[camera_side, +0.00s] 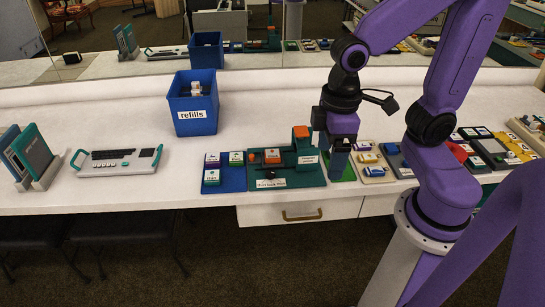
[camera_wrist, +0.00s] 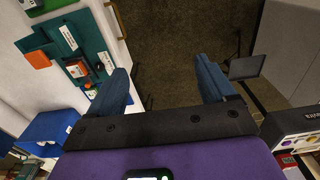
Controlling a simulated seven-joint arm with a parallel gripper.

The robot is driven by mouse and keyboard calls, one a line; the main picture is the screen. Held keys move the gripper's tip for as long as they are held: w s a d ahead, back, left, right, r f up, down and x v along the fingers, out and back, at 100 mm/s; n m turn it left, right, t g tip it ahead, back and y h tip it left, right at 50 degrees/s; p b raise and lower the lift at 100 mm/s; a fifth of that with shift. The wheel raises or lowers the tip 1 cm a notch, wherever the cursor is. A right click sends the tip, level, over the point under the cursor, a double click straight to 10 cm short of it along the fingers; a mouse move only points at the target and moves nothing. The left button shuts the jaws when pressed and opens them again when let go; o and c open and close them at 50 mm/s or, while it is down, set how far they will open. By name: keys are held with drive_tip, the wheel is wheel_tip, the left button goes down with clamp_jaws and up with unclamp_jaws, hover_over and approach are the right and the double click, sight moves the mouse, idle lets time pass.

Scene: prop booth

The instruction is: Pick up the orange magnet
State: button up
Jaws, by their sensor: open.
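An orange block (camera_side: 301,131), which I take for the orange magnet, sits on top of a raised part of a dark green board (camera_side: 292,181) in the side view. In the wrist view the orange block (camera_wrist: 38,58) lies at the left, outside my fingers. My gripper (camera_side: 340,163) points down just right of the block in the side view, near a bright green board. In the wrist view my gripper (camera_wrist: 162,66) is open and empty, with dark floor showing between the fingers.
A blue bin labelled refills (camera_side: 194,104) stands at the back left. A blue board (camera_side: 224,180) adjoins the dark green one. A tan board (camera_side: 371,165) with small blocks lies right of my gripper. The white counter is clear behind the boards.

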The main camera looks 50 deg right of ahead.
drive_tip(key=w+m, duration=0.5)
drive_tip(key=w, duration=0.3)
drive_tip(key=m, duration=1.3)
hover_over(272, 153)
wheel_tip(272, 153, down, 7)
wheel_tip(272, 153, down, 12)
drive_tip(key=shift+s+a+r, duration=0.15)
drive_tip(key=shift+r, duration=0.05)
drive_tip(key=shift+d+f, duration=0.2)
drive_tip(key=shift+f, duration=2.5)
drive_tip(key=c, duration=1.2)
drive_tip(key=shift+c, duration=0.2)
drive_tip(key=shift+r, duration=0.1)
